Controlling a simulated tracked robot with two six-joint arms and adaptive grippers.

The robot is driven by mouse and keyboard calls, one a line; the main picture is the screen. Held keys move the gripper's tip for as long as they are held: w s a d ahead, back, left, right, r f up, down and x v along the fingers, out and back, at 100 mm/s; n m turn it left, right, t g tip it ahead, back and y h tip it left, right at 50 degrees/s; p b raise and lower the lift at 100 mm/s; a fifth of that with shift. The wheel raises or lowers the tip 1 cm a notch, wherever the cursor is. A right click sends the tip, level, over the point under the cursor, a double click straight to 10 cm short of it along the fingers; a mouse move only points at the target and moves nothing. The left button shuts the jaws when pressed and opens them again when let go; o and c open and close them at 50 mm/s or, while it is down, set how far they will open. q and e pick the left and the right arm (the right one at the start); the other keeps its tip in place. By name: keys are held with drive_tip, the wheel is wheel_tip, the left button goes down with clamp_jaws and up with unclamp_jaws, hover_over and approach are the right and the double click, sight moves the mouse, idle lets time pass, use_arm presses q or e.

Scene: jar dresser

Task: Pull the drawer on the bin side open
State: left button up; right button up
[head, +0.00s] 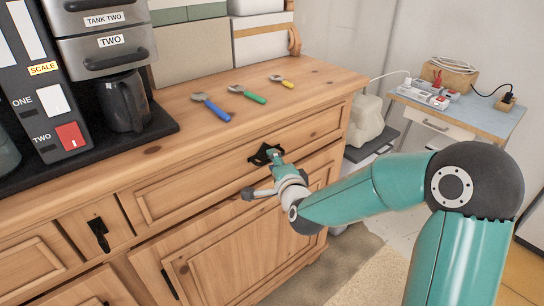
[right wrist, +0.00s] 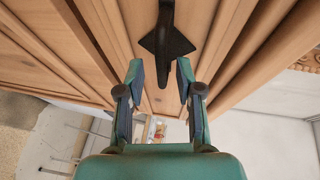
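The wooden dresser's wide top drawer (head: 180,188) looks shut, flush with the front. Its black handle (head: 262,153) is partly hidden by my right gripper (head: 272,162), which is right at it. In the right wrist view the right gripper (right wrist: 160,75) is open, its two fingers apart. The dark handle (right wrist: 166,42) lies just beyond the fingertips, its lower tip reaching into the gap between them. I cannot see either finger touching it. A smaller drawer (head: 84,228) with a black handle (head: 98,232) is to the left and looks shut. My left gripper is not in view.
Three measuring spoons, blue (head: 211,106), green (head: 247,94) and yellow (head: 282,81), lie on the dresser top. A coffee machine (head: 106,40) stands at left. A cupboard door (head: 225,240) is below the drawer. A side table (head: 470,115) stands at right.

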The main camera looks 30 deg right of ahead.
drive_tip(key=shift+x, duration=1.1)
clamp_jaws()
